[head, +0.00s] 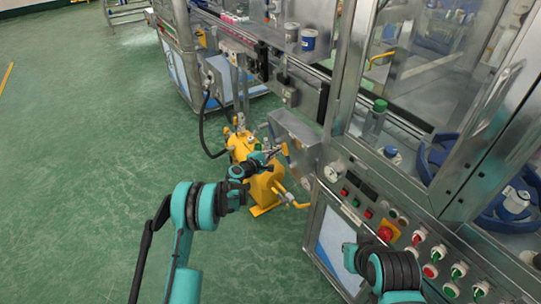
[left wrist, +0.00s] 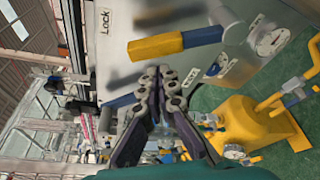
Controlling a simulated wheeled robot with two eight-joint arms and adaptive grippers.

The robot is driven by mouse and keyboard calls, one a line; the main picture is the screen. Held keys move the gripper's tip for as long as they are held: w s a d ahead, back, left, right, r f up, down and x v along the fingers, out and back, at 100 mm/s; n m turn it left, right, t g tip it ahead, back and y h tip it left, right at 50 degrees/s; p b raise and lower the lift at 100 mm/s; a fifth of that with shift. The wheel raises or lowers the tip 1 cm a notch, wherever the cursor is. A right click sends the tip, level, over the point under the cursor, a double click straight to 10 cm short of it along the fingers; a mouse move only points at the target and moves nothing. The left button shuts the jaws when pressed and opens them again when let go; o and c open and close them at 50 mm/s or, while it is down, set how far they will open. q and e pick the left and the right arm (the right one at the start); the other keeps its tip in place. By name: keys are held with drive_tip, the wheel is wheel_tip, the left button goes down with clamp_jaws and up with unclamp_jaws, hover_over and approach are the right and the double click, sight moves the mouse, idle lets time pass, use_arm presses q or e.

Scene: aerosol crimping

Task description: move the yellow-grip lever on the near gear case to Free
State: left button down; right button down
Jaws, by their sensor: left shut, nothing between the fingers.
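In the left wrist view, the lever with its yellow grip (left wrist: 156,48) and a blue section (left wrist: 202,37) stands out from a grey metal case (left wrist: 125,20). A label reading Lock (left wrist: 105,20) is on the case beyond the yellow end. Two other small labels (left wrist: 191,77) are too small to read for sure. My left gripper (left wrist: 160,72) is shut and empty, its fingertips just below the yellow grip in the picture; I cannot tell whether they touch it. In the head view my left gripper (head: 272,156) is in front of the grey case (head: 292,136).
A yellow machine (head: 268,190) stands on the green floor below the case. A control panel with knobs and a red button (head: 388,232) is at the right. The floor at left is clear.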

sight(287, 156)
use_arm(q)
drive_tip(key=shift+s+d+r, duration=0.35)
drive_tip(key=shift+s, duration=0.15)
use_arm(e)
drive_tip(key=shift+f, duration=0.25)
use_arm(q)
drive_tip(key=shift+s+d+r+m+t+h, duration=0.1)
drive_tip(key=shift+s+d+r+m+t, duration=0.2)
drive_tip(key=shift+s+d+m, duration=0.45)
drive_tip(key=shift+s+d+r+m+t+h, duration=0.1)
drive_tip(key=shift+s+d+r+m+t, duration=0.35)
drive_tip(key=shift+s+m, duration=0.55)
drive_tip(key=shift+s+d+r+m+t+h, duration=0.1)
drive_tip(key=shift+s+d+r+m+t, duration=0.1)
drive_tip(key=shift+s+d+m, duration=0.6)
drive_tip(key=shift+s+d+f, duration=0.25)
drive_tip(key=shift+s+d, duration=0.15)
drive_tip(key=shift+s, duration=0.3)
use_arm(e)
drive_tip(key=shift+s+d, duration=0.25)
drive_tip(key=shift+s, duration=0.1)
use_arm(q)
drive_tip(key=shift+s+d, duration=0.15)
